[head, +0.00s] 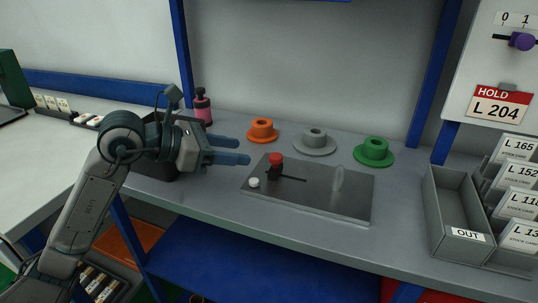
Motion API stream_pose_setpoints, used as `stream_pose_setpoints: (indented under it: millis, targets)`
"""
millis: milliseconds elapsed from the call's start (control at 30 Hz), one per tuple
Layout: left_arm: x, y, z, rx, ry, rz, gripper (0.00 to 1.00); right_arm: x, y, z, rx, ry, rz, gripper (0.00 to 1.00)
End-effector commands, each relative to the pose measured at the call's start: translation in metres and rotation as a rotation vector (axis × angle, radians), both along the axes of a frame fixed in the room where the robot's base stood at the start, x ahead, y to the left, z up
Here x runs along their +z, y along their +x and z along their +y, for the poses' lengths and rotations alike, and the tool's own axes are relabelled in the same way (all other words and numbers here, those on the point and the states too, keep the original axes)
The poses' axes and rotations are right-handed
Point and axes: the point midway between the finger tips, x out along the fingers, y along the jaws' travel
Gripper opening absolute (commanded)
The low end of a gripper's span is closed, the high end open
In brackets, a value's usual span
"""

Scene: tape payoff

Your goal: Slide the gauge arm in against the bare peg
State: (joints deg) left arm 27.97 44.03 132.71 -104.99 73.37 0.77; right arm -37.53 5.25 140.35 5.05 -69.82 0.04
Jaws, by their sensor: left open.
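A grey metal plate (318,202) lies on the bench. Near its left end stands a black slider with a red knob (276,159), likely the gauge arm, at the left end of a dark slot running right. A small white round piece (254,183) is at the plate's left front. A pale upright piece (338,179) stands toward the right; I cannot tell for sure which of the two is the bare peg. The slider is apart from both. My left gripper (240,151) is open and empty, left of and behind the red knob, fingers pointing right. My right gripper is out of view.
Orange (263,131), grey (315,142) and green (374,152) flanged spools stand behind the plate. A pink bottle (202,107) is at the back left. A grey OUT tray (455,218) and stock cards (515,174) are at the right. A blue post (432,75) rises behind.

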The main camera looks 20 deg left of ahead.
Motion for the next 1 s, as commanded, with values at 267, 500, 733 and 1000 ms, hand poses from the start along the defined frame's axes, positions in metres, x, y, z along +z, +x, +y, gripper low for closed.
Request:
stream_pose_setpoints:
  millis: [267, 500, 733, 1000]
  targets:
    - [-0.008, 0.015, -0.018, -0.002, -0.006, 0.001, 0.48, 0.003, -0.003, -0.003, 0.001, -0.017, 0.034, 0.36]
    - [-0.017, 0.03, -0.034, -0.002, -0.008, 0.001, 0.48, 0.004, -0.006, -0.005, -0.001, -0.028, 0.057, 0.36]
    - [-0.026, 0.045, -0.05, -0.003, -0.007, 0.003, 0.48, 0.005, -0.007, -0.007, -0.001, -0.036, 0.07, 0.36]
    - [-0.033, 0.055, -0.06, 0.0, -0.004, 0.003, 0.48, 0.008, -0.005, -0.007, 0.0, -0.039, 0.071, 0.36]
